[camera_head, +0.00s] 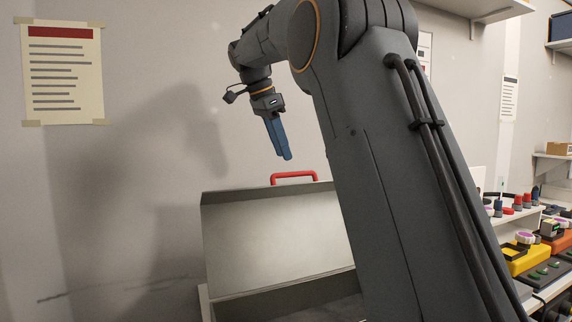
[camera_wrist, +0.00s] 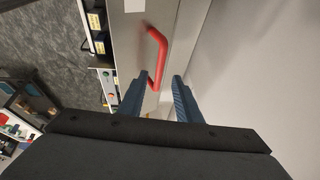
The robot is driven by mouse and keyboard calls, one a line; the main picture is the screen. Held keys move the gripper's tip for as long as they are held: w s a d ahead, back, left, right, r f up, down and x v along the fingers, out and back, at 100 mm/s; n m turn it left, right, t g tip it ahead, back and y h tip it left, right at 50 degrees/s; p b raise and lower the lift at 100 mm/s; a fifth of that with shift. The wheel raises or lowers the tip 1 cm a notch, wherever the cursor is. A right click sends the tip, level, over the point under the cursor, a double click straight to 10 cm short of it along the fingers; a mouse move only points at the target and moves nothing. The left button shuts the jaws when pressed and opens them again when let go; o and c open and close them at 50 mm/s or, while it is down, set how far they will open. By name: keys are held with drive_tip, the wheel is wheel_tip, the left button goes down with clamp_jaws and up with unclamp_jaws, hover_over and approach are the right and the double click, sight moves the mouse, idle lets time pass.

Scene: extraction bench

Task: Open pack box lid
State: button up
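The pack box (camera_head: 285,303) is grey and stands low in the middle of the head view. Its lid (camera_head: 280,238) is raised, with its pale inner face towards the camera. A red handle (camera_head: 293,175) shows at the lid's top edge. My gripper (camera_head: 286,158), with blue fingers, hangs above the handle, pointing down and apart from it. My arm hides the box's right side in the head view.
A wall with a taped notice (camera_head: 63,72) stands behind the box. At the right, a shelf bench holds a yellow case (camera_head: 525,260), an orange case and several small items. The air left of my gripper is clear.

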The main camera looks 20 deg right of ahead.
drive_tip(key=shift+p+x, duration=0.55)
drive_tip(key=shift+x, duration=2.25)
clamp_jaws()
